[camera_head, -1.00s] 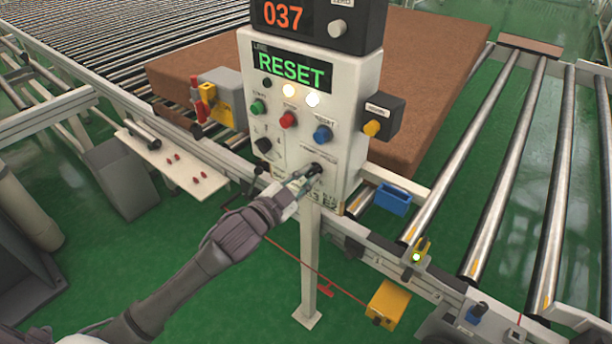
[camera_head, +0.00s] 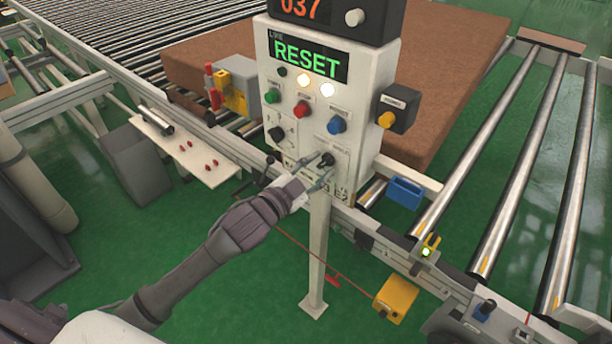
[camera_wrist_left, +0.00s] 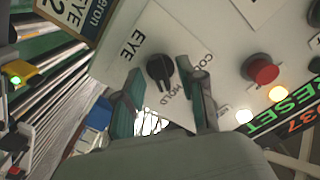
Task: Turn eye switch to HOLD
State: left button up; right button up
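The eye switch is a black rotary knob (camera_head: 326,159) at the lower right of the white control panel (camera_head: 355,90). In the left wrist view the knob (camera_wrist_left: 160,70) shows near the words EYE, CODE and HOLD, with a pale mark on its lower edge towards HOLD. The exact setting is hard to read. My left gripper (camera_head: 313,174) is just in front of the knob, fingers apart. In the wrist view the open fingers (camera_wrist_left: 168,92) stand to either side of the knob, with nothing visibly held. My right gripper is not in view.
Red (camera_head: 302,109), green and blue (camera_head: 337,124) buttons and another black knob (camera_head: 277,133) are close by on the panel. A grey box with a yellow button (camera_head: 387,119) juts from its right side.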

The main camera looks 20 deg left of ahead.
pick_arm(q)
jog(key=v, duration=1.1)
jog(key=shift+s, duration=0.3)
jog(key=shift+a, duration=0.1)
jog(key=a+f+n+g+y, duration=0.2)
jog(key=a+f, duration=0.1)
jog(key=f, duration=0.7)
jog(key=a+f+n+g+y, duration=0.1)
jog(key=a+f+n+y, duration=0.15)
jog(key=f, duration=0.85)
jog(key=s+a+f+n+g+y, duration=0.15)
jog(key=s+f, duration=0.25)
jog(key=f, duration=0.5)
jog(key=s+a+f+g, duration=0.2)
jog(key=s+f+g, duration=0.1)
jog(key=f, duration=0.5)
jog(key=s+d+f+n+g, duration=0.2)
jog(key=s+f+g, duration=0.2)
jog(key=s+f, duration=1)
jog(key=s+d+f+g, duration=0.2)
jog(key=s+f, duration=0.2)
jog(key=s, duration=0.5)
jog(key=s+d+f+g+b, duration=0.1)
jog(key=s+d+f+g, duration=0.1)
jog(key=s, duration=0.7)
notch_tip(320, 180, down, 2)
jog(key=shift+d+f+n, duration=0.1)
jog(key=shift+d+n, duration=0.3)
jog(key=shift+d, duration=0.15)
